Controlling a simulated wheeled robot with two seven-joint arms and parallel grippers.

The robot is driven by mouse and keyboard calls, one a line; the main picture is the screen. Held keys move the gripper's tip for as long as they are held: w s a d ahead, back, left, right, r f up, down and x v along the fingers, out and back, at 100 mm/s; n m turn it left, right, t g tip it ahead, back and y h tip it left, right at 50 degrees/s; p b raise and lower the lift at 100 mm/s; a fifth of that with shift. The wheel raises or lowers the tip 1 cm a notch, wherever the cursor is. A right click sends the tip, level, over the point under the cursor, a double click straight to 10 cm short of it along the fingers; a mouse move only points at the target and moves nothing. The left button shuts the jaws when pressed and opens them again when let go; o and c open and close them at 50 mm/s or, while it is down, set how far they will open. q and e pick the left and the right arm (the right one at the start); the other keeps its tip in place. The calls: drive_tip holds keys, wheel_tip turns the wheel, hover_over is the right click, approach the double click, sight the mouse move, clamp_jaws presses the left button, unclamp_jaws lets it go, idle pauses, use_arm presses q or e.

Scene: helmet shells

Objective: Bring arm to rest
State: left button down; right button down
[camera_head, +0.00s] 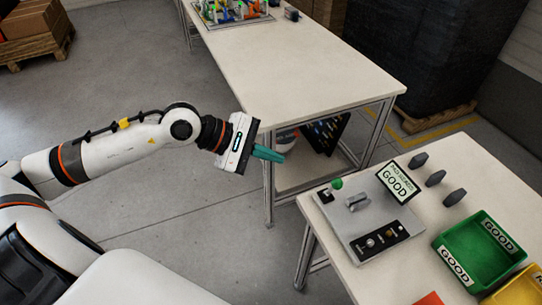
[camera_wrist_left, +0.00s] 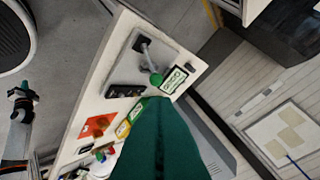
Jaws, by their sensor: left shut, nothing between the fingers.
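My left arm reaches in from the left in the head view. Its gripper (camera_head: 268,154) has teal fingers, which are shut with nothing between them. It hangs in the air over the gap between the two tables, apart from both. In the left wrist view the closed teal fingers (camera_wrist_left: 160,150) point toward the near table. What looks like my right gripper (camera_wrist_left: 22,92) shows small at the left edge of the left wrist view; its fingers are too small to read.
The near table (camera_head: 410,260) carries a grey test fixture (camera_head: 358,222) with a GOOD screen (camera_head: 397,182), several dark grey pieces (camera_head: 436,178), a green GOOD bin (camera_head: 478,252) and a yellow bin (camera_head: 520,290). The far table (camera_head: 300,70) is mostly bare. Floor (camera_head: 170,220) beneath the arm is clear.

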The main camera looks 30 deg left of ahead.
idle(0.4)
use_arm(q)
drive_tip(key=w+a+f+n+t+y, duration=0.1)
drive_tip(key=w+a+f+n+t, duration=0.25)
drive_tip(key=f+n, duration=0.6)
drive_tip(key=w+a+f+n+t, duration=0.3)
drive_tip(key=w+a+f+n, duration=0.3)
drive_tip(key=n, duration=0.6)
drive_tip(key=s+a+f+n+y, duration=0.2)
drive_tip(key=s+f+n+y, duration=0.1)
drive_tip(key=f+n, duration=0.5)
drive_tip(key=s+a+f+n+y, duration=0.25)
drive_tip(key=f+n, duration=0.35)
drive_tip(key=f, duration=0.5)
drive_tip(key=s+d+f+n+g+y, duration=0.3)
drive_tip(key=s+f+n+g, duration=0.5)
drive_tip(key=s+f, duration=1)
drive_tip(key=s+d+f+n+g, duration=0.1)
drive_tip(key=s+d+f+n, duration=0.2)
drive_tip(key=s, duration=0.4)
drive_tip(key=s+d+f+n+g, duration=0.1)
drive_tip(key=s+d+f+n, duration=0.2)
drive_tip(key=s, duration=0.4)
drive_tip(key=s+d+f+n+g, duration=0.2)
drive_tip(key=s+d+f+n, duration=0.1)
drive_tip(key=s, duration=0.5)
drive_tip(key=shift+d+n, duration=0.15)
drive_tip(key=shift+n, duration=0.2)
